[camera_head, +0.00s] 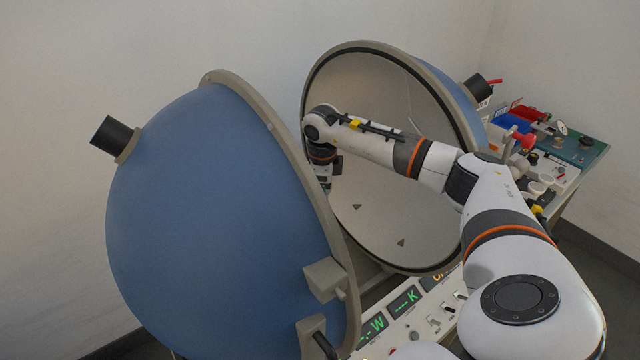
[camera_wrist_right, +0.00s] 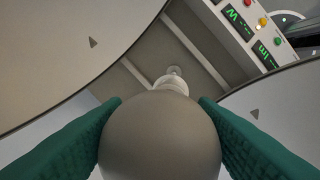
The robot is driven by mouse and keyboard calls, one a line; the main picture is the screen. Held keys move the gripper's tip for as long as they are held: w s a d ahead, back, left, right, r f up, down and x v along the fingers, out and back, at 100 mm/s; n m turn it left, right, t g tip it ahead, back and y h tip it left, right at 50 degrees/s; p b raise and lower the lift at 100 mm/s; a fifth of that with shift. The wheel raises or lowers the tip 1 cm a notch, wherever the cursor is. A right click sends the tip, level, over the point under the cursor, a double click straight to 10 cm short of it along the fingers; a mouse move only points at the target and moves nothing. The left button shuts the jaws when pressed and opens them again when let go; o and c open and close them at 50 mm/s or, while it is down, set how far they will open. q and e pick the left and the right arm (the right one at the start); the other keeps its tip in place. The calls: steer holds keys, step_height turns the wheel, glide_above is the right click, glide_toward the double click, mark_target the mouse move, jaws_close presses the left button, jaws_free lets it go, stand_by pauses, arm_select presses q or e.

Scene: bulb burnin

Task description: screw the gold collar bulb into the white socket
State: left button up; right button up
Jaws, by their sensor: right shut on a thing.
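My right gripper (camera_wrist_right: 160,104) is shut on a bulb (camera_wrist_right: 160,138); its two green fingers press on either side of the round, greyish globe. The bulb hides most of what lies straight beyond it, and I see no gold collar. A pale, ring-like piece (camera_wrist_right: 171,83) shows just past the globe; I cannot tell whether it is the white socket or part of the bulb. In the head view my right arm reaches between the two sphere halves, and the fingertips and bulb are hidden behind the left half's rim. My left gripper is not in view.
The blue left half-sphere (camera_head: 215,225) and the open right half (camera_head: 375,215) stand close on both sides of my right wrist. A panel with green readouts (camera_head: 405,302) is below. A bench with trays (camera_head: 575,150) stands at the right.

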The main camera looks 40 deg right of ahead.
steer(key=m, duration=0.5)
steer(key=shift+s+d+g+p, duration=0.1)
steer(key=shift+s+g+p, duration=0.2)
steer(key=shift+g+p, duration=0.1)
steer(key=m, duration=0.2)
steer(key=shift+m, duration=0.3)
steer(key=o, duration=0.7)
steer(key=shift+o, duration=0.7)
steer(key=shift+s+d, duration=0.1)
steer(key=shift+d, duration=0.15)
steer(key=shift+w+a, duration=0.2)
steer(key=shift+a, duration=0.05)
